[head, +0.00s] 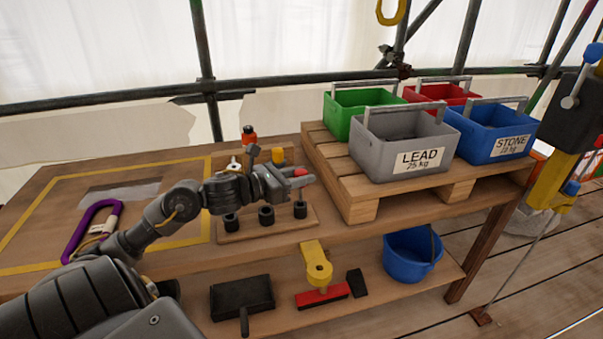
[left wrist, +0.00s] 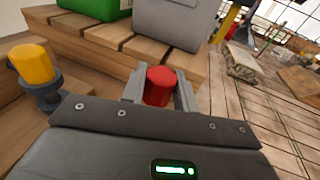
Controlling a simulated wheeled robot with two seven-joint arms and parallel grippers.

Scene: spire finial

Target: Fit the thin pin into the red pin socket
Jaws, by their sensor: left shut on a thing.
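My left gripper (head: 297,176) reaches in from the left over the wooden rack. It is shut on a red-headed piece (head: 301,172), and the left wrist view shows this red head (left wrist: 159,86) between the two fingers. The lower part of the piece is hidden, so I cannot tell how thin it is. The wooden rack (head: 252,236) has a front row of black ring holders, one of them at the right end (head: 300,209). I cannot make out which thing is the red pin socket. My right gripper is not in view.
A yellow-headed piece (left wrist: 33,63) sits in a black holder. A grey LEAD bin (head: 385,158) and other bins stand on the pallet at right. A purple carabiner (head: 84,228) lies at left. A blue bucket (head: 408,266) is below.

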